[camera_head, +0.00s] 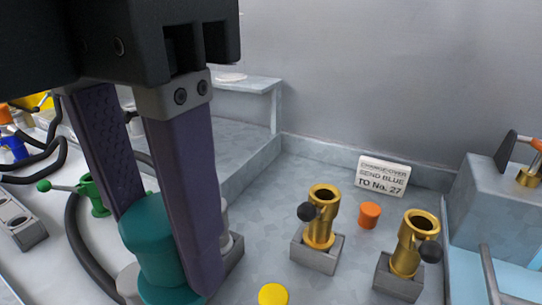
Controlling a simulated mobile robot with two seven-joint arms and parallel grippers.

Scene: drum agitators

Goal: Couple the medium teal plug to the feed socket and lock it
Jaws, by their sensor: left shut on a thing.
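My left gripper (168,248) reaches down from the upper left, its two purple-grey fingers shut on a teal plug (150,240). The near finger covers the plug's right side, and the frame edge cuts off its lower part. Two brass sockets stand to the right on grey blocks, one at centre (322,215) and one further right (414,243). Both have open, empty-looking tops and a black ball knob at the side. The plug is apart from both. I cannot tell which is the feed socket. My right gripper is not in view.
A sign (383,176) reads "CHANGE-OVER SEND BLUE TO No. 27". An orange cap (369,215) and a yellow cap (273,294) lie near the sockets. A green valve (95,196) and black hose (78,240) are at left. A pale blue-grey housing (490,205) stands at right.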

